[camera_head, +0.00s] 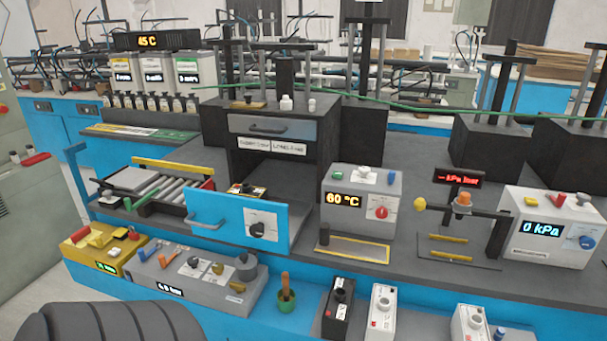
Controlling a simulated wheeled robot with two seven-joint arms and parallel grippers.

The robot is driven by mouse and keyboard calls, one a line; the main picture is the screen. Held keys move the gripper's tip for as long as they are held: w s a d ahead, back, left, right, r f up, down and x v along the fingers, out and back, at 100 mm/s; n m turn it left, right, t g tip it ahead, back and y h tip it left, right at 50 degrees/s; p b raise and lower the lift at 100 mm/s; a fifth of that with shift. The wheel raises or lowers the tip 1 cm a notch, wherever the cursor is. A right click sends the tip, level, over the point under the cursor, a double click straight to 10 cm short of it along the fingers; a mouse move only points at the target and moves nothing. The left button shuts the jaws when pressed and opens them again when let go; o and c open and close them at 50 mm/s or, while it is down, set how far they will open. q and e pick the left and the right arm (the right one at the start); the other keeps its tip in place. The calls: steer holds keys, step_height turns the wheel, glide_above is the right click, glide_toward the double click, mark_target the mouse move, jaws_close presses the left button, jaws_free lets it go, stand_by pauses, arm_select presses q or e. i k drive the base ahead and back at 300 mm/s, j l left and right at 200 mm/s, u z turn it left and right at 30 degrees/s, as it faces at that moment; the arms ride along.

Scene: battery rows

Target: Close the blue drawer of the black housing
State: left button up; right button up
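The black housing (327,134) stands on the dark bench near the middle of the camera_head view. It has a grey drawer front (271,129) with a dark handle at the top, and a white label strip below it. The blue drawer (286,214) stands open, pulled out of the housing toward me. Its blue front carries a handle (206,221) on the left and a white plate with a black knob (257,230) on the right. Small parts show inside it behind the front. Neither of my grippers is in view.
A grey 60 °C box (362,196) stands close to the drawer's right. A rack of rollers (150,187) lies to its left. A grey control box (214,280) and a small green pot (286,299) with a brown handle stand below on the blue ledge.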

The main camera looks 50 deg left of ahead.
mark_target(219, 216)
steer(key=u, duration=2)
